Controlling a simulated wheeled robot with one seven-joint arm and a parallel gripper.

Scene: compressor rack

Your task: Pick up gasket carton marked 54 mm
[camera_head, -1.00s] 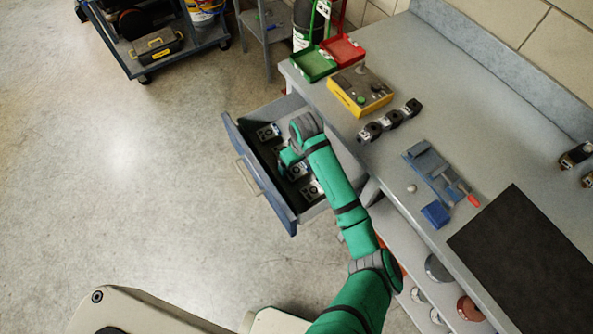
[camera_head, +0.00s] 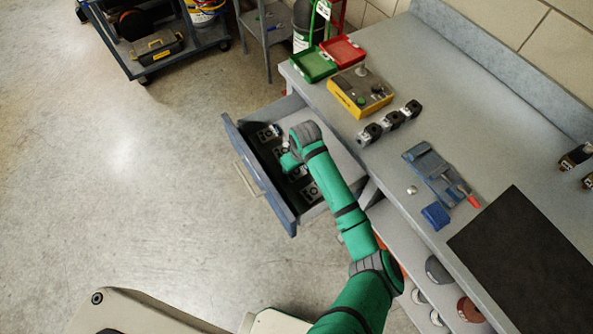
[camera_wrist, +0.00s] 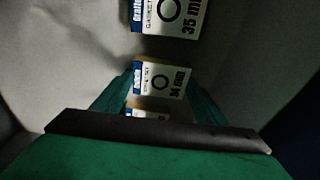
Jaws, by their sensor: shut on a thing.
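In the wrist view, a white and blue gasket carton (camera_wrist: 161,80) with a black ring sits between the fingertips of my gripper (camera_wrist: 162,88). Its size mark is small and ends in "4 mm"; the first digit is hard to read. My gripper is shut on this carton. Another carton (camera_wrist: 172,14), marked 35 mm, lies beyond it. Part of a further carton (camera_wrist: 150,112) shows nearer the palm, mostly hidden. In the head view, my wrist is over the open drawer and hides the fingers and the held carton.
The bench top (camera_head: 405,150) overhangs on the right, with a yellow control box (camera_head: 359,92). The floor left of the drawer is clear.

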